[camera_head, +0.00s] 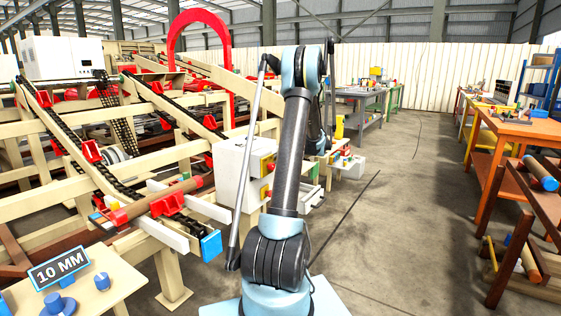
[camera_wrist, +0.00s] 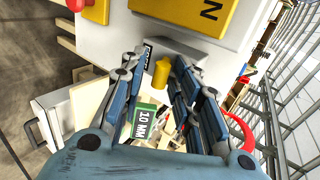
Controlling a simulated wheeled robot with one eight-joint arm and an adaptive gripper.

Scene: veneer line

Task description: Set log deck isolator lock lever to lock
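In the wrist view, a short yellow lever (camera_wrist: 161,73) sticks out from a grey mount (camera_wrist: 180,48) on a white cabinet face (camera_wrist: 118,40). A small dark label (camera_wrist: 148,52) is beside it, too small to read surely. My gripper (camera_wrist: 160,58) is open, with one finger on each side of the yellow lever and gaps that appear to remain. I cannot tell which position the lever is in. In the head view, a white cabinet (camera_head: 232,168) stands behind my arm; my gripper and the lever are hidden there.
In the wrist view, a yellow panel (camera_wrist: 205,15) and a red button (camera_wrist: 75,5) are close above the fingers.

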